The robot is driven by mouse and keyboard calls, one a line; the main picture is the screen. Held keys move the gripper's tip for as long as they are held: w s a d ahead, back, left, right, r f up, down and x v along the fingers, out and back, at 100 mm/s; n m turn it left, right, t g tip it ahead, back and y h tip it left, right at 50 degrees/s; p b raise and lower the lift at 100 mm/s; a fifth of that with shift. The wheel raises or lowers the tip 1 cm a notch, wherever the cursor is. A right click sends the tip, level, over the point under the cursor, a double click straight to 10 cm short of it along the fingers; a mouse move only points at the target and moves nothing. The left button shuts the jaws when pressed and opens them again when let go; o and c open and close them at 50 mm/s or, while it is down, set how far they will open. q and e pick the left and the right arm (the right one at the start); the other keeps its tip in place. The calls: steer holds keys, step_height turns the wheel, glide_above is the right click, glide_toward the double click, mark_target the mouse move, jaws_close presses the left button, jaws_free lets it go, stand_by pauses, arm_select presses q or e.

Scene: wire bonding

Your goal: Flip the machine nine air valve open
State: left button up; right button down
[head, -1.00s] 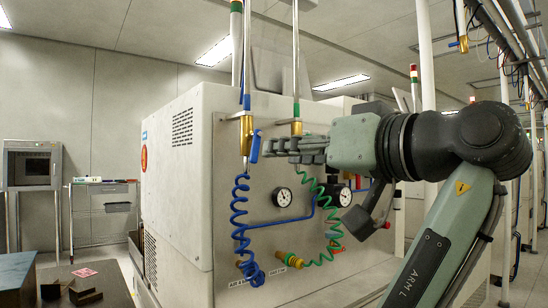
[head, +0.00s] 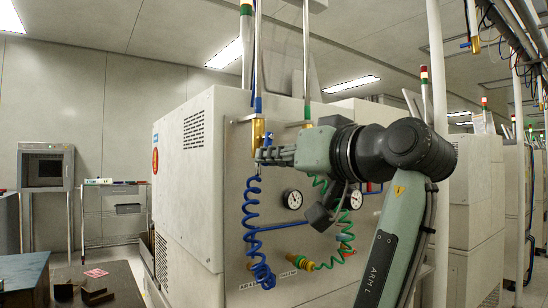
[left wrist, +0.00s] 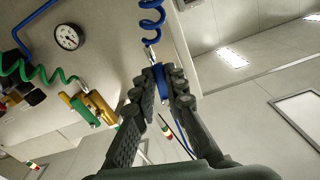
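The blue-handled air valve has a brass body (head: 257,134) on a vertical pipe at the machine's front, with a coiled blue hose (head: 252,228) below it. My left gripper (head: 262,157) is at this valve, arm coming in from the right side of the picture. In the left wrist view its fingertips (left wrist: 167,72) close in on both sides of the blue handle (left wrist: 163,82). Little gap shows between fingers and handle. In the head view the gripper hides most of the handle. The machine number is not readable. My right gripper is not in view.
A second brass valve with a green handle (left wrist: 82,110) and coiled green hose (head: 347,230) stands close beside. Pressure gauges (head: 292,199) sit on the machine front (head: 225,140). A dark table (head: 120,285) with small blocks is at lower left.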

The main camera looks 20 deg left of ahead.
arm_select(q)
jaws_close()
steer(key=shift+w+d+n, duration=0.15)
steer(key=shift+n, duration=0.45)
steer(key=shift+w+d+n, duration=0.1)
steer(key=shift+n, duration=0.5)
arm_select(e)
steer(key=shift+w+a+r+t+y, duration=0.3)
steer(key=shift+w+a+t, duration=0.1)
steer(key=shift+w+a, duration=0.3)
arm_select(q)
steer(key=o, duration=0.6)
jaws_free()
steer(key=shift+o, duration=0.2)
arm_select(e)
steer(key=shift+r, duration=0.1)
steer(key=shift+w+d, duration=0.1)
